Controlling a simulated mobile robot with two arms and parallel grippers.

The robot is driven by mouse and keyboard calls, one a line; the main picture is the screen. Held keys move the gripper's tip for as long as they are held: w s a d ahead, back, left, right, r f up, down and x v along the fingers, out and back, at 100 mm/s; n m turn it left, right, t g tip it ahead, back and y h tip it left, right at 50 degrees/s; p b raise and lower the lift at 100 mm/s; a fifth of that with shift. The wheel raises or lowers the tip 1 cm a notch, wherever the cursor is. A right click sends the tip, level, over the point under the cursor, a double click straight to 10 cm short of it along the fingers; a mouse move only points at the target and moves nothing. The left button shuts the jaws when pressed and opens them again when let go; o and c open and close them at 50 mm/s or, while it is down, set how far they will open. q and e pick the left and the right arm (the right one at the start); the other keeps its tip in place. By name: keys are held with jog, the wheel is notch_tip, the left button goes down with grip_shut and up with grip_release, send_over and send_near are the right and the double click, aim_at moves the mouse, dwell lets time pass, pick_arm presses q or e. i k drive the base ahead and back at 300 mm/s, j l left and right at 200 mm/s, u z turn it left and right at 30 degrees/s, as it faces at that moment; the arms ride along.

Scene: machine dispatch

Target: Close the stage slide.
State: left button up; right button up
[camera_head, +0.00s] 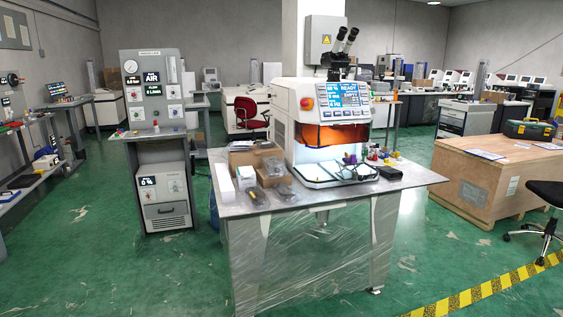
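A white benchtop machine (296,125) with a microscope head (343,42) stands on a metal table. Its blue-lit screen (349,94) and a red round button (306,103) are on the front. An orange-brown window (335,136) covers the upper part of the lit work opening. A pale flat stage or tray (322,174) shows at the front bottom of the machine, with small dark and purple items on it. It seems to stick out towards me, but how far the slide is open is too small to tell. Neither of my grippers is in view.
The table (395,184) also holds cardboard boxes (255,156), bagged parts (273,170) and a dark object (390,173) at its right. A gas panel (153,88) stands left, a wooden crate (505,170) right. The green floor (190,275) in front is clear, with yellow-black tape (490,289) at lower right.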

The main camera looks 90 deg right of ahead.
aim_at(346, 176)
jog(key=z, duration=3.3)
